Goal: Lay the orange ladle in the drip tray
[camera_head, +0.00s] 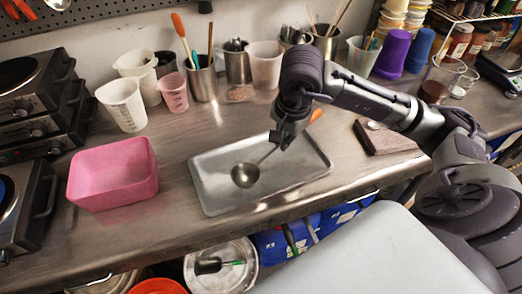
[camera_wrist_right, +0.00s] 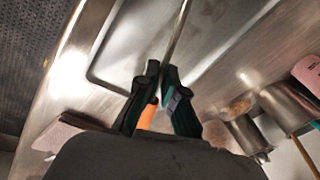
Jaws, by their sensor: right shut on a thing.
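The ladle has a round metal bowl (camera_head: 245,175), a thin metal shaft and an orange handle end (camera_head: 316,115). My right gripper (camera_head: 281,139) is shut on its handle, with the orange end sticking out behind the fingers. In the right wrist view the orange handle (camera_wrist_right: 147,117) shows between the fingers (camera_wrist_right: 160,85), and the shaft (camera_wrist_right: 178,32) runs out over the tray. The grey metal drip tray (camera_head: 292,178) lies on the bench under the ladle. The bowl is over the tray's left-middle part; I cannot tell whether it touches the tray. My left gripper is not in view.
A pink bin (camera_head: 112,174) stands left of the tray. A dark block (camera_head: 385,137) lies to its right. Cups and a metal pot with tools (camera_head: 203,82) stand behind it. The bench front edge runs just below the tray.

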